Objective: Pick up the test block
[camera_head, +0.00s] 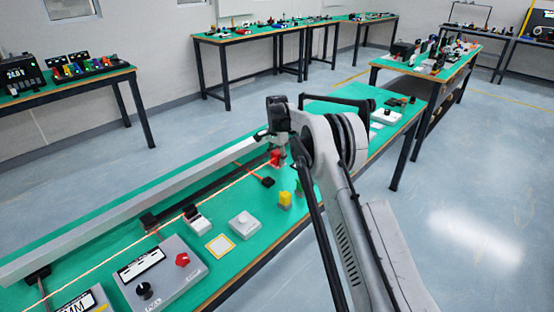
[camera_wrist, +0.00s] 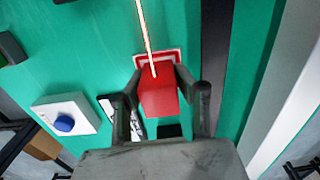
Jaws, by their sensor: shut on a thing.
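The test block appears to be the red block (camera_wrist: 160,98) in the wrist view, standing between the two dark fingers of my gripper (camera_wrist: 160,88). The fingers are shut on its sides. A red-edged square (camera_wrist: 140,58) lies just beyond the block on the green surface. Whether the block touches the surface or is lifted is hard to tell. In the head view the red block (camera_head: 275,158) shows small below my gripper (camera_head: 281,146), by the long rail, and is partly hidden.
A grey control box (camera_head: 160,274) stands at the front. A long grey rail (camera_head: 130,212) runs along the table. A blue-buttoned white box (camera_wrist: 82,108) is left of my gripper.

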